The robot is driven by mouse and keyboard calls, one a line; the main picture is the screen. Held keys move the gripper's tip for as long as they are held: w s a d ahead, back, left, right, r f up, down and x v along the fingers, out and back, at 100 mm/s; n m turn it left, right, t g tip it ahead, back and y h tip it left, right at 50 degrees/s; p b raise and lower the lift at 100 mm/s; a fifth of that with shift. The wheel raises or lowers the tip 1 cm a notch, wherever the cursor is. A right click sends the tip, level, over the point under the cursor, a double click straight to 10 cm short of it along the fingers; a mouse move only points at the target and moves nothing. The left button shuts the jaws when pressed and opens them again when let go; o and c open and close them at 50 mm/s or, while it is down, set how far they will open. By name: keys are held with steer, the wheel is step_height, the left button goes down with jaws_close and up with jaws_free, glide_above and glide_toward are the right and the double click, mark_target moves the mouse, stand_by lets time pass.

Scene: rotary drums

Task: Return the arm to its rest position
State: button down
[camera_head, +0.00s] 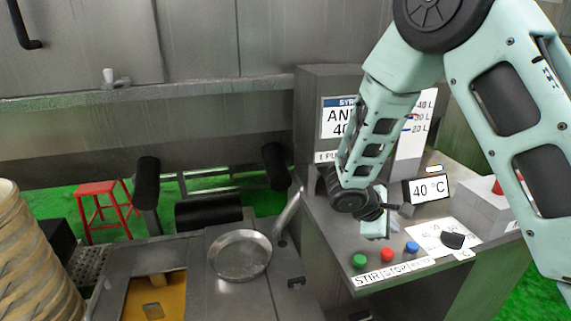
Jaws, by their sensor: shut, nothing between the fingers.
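My arm, pale green with dark joints, reaches in from the upper right and bends down over the control console. My gripper (376,232) hangs at the arm's end, pointing down above the console top, left of the 40 °C display (430,190). It is shut with nothing seen in it. I cannot tell whether its tips touch the console. The arm hides part of the sign panel behind it.
Green (359,261), red (387,255) and blue (412,247) buttons sit on the console near the gripper, with a black knob (453,240) to the right. A metal pan (240,255) lies left of the console. A red stool (104,209) stands further left.

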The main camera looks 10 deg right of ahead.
steer(key=s+a+r+m+y, duration=0.1)
steer(key=s+a+r+y, duration=0.2)
steer(key=s+a, duration=0.4)
steer(key=s+a+r+m+y, duration=0.1)
steer(key=s+a+r+y, duration=0.2)
steer(key=s+a, duration=0.5)
steer(key=s+a+r+g+y, duration=0.1)
steer(key=s+a+r+y, duration=0.2)
steer(key=s+a+r, duration=0.2)
steer(key=s+a, duration=0.3)
steer(key=s, duration=0.1)
steer(key=shift+a+m+y, duration=0.15)
steer(key=shift+m+y, duration=0.25)
